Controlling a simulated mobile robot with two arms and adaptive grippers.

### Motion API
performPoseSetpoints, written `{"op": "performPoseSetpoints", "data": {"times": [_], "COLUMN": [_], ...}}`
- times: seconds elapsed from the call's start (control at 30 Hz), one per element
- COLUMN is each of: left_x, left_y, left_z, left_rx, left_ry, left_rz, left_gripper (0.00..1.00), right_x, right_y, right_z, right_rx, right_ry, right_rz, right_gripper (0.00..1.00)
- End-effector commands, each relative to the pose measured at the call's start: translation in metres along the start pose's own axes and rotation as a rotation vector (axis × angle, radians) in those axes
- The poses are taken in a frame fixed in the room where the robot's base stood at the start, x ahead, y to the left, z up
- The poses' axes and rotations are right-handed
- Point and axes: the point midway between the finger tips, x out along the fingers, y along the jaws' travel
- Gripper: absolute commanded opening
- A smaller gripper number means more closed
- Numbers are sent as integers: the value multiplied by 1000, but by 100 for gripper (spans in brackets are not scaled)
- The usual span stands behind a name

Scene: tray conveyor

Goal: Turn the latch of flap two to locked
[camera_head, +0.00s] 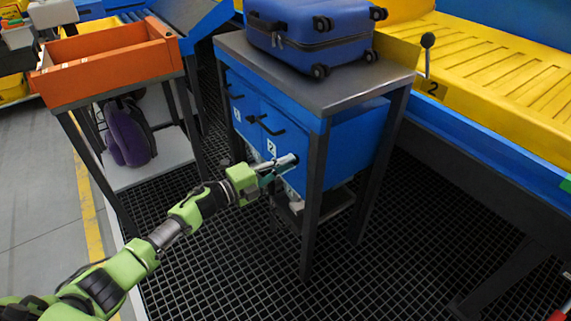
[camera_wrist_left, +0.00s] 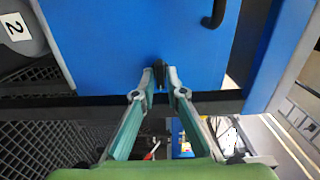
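Flap two (camera_head: 283,130) is the blue front panel with a black handle and a white "2" label on the cabinet. In the left wrist view its blue face (camera_wrist_left: 120,45) fills the top, with the handle at the upper right. The latch (camera_wrist_left: 160,75) is a small dark piece at the panel's edge. My left gripper (camera_head: 292,160) reaches the cabinet front. In the left wrist view, the left gripper's fingertips (camera_wrist_left: 161,78) are close together, one on each side of the latch. The latch is hidden behind the gripper in the head view. My right gripper is not in view.
A blue suitcase (camera_head: 312,35) lies on the cabinet's grey top (camera_head: 345,88). At left, an orange tray (camera_head: 105,72) stands on a rack above a purple bag (camera_head: 128,135). A yellow conveyor (camera_head: 510,75) with a lever (camera_head: 428,42) is at right. The black grid floor (camera_head: 400,220) is open in front.

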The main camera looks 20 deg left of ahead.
Motion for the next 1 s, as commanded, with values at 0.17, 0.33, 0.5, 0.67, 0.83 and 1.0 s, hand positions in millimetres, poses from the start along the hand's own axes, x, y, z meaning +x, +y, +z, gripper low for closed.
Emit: {"op": "performPoseSetpoints", "data": {"times": [0.17,0.33,0.5,0.67,0.83,1.0], "left_x": [0,0,-12,-43,-79,-106], "left_y": [0,0,1,2,2,1], "left_z": [0,0,0,0,0,0], "left_rx": [1,2,2,2,2,1], "left_ry": [0,1,0,-1,1,0], "left_rz": [0,0,1,4,4,3], "left_gripper": [25,25,25,25,25,25], "right_x": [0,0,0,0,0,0], "right_y": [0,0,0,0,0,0], "right_z": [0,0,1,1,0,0], "right_rx": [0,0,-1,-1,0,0], "right_ry": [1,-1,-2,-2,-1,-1], "right_rz": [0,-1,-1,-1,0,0], "right_gripper": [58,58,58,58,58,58]}}
